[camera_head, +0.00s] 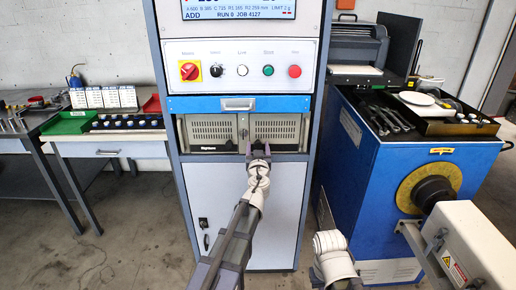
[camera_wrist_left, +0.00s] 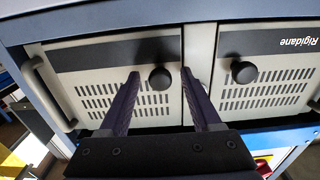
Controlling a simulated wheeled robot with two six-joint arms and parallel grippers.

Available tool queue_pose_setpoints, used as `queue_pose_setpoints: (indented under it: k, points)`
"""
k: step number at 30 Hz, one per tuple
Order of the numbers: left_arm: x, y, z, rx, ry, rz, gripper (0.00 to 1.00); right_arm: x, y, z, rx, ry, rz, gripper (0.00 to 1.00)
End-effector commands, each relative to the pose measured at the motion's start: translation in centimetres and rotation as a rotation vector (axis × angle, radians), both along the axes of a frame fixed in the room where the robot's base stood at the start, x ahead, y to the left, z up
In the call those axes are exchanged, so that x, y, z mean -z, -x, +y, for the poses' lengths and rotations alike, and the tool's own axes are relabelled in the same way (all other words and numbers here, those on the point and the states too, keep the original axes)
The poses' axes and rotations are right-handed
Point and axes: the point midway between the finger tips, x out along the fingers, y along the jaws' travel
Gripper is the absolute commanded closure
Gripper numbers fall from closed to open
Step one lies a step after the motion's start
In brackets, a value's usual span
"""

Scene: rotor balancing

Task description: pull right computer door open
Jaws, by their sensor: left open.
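The computer is a beige unit in the cabinet bay with two vented doors side by side. The right computer door (camera_head: 276,128) is shut and partly behind my left gripper (camera_head: 258,149). In the left wrist view, which is upside down, this right door (camera_wrist_left: 90,92) is on the left, with a round black knob (camera_wrist_left: 160,78). My left gripper (camera_wrist_left: 158,76) is open, its two fingertips either side of that knob; I cannot tell whether they touch it. The left door (camera_head: 208,131) is shut, with its own knob (camera_wrist_left: 244,72). My right gripper (camera_head: 325,212) shows only partly, low at the right.
A blue drawer (camera_head: 205,104) with a metal handle is just above the computer. A lower cabinet door (camera_head: 225,185) is below it. A workbench (camera_head: 110,150) with trays stands left, and a blue machine (camera_head: 365,165) with a tool tray stands close on the right.

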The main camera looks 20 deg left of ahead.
Motion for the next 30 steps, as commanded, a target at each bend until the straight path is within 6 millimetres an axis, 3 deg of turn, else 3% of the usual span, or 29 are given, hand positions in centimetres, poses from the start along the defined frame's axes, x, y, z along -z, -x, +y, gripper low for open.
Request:
queue_pose_setpoints:
  k: [5, 21, 30]
  points:
    - [0.00, 0.07, -0.01, 0.000, 0.000, 0.000, 0.38, 0.00, 0.00, 0.00, 0.000, 0.000, 0.000, 1.00]
    - [0.00, 0.09, -0.02, 0.000, 0.000, 0.000, 0.98, 0.00, 0.00, 0.00, 0.000, 0.000, 0.000, 1.00]
    - [0.00, 0.09, -0.02, 0.000, 0.000, 0.000, 1.00, 0.00, 0.00, 0.00, 0.000, 0.000, 0.000, 1.00]
